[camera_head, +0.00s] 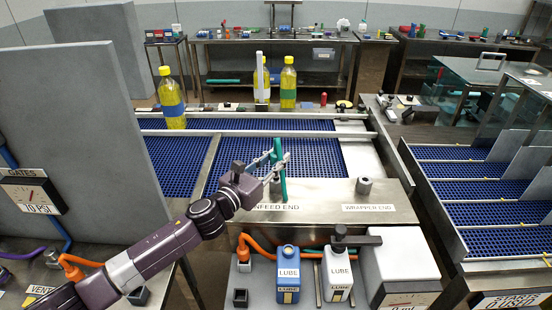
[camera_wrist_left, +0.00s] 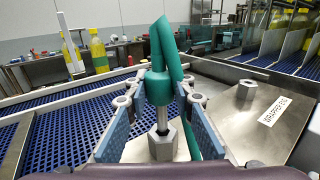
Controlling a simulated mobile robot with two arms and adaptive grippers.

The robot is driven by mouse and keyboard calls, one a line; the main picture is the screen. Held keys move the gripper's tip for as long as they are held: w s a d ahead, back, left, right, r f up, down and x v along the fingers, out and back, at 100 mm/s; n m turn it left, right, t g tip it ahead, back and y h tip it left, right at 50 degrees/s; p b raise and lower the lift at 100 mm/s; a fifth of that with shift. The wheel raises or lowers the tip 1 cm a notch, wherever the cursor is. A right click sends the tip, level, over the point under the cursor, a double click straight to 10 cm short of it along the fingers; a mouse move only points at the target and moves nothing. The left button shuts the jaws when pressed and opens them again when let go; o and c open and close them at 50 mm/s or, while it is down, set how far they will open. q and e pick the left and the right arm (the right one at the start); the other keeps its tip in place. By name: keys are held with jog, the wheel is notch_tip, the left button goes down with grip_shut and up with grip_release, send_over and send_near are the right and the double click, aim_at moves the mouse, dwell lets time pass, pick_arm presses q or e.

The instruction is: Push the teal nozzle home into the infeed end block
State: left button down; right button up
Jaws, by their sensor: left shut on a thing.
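The teal nozzle (camera_head: 280,172) is between the fingers of my left gripper (camera_head: 279,160), over the infeed end block (camera_head: 310,205). The wrist view shows its thick teal collar (camera_wrist_left: 159,88) between the blue finger pads. A bright metal stem (camera_wrist_left: 162,118) runs down from the collar to the hex fitting (camera_wrist_left: 163,146) on the block. A length of stem shows between collar and fitting; I cannot tell how deep its tip sits. The nozzle looks close to upright, with a teal arm slanting down to the right behind it. My right gripper is not in view.
A second hex fitting (camera_head: 364,186) stands at the wrapper end. Blue and white lube bottles (camera_head: 288,268) stand in front of the block. Yellow bottles (camera_head: 172,100) stand on the blue conveyor behind. A tall grey panel (camera_head: 85,140) rises on the left.

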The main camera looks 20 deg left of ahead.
aim_at(276, 178)
pick_arm(q)
jog(key=shift+f+b, duration=1.45)
jog(key=shift+f, duration=0.3)
jog(key=c, duration=1.6)
grip_release()
jog(key=shift+s, duration=0.1)
jog(key=v, duration=1.2)
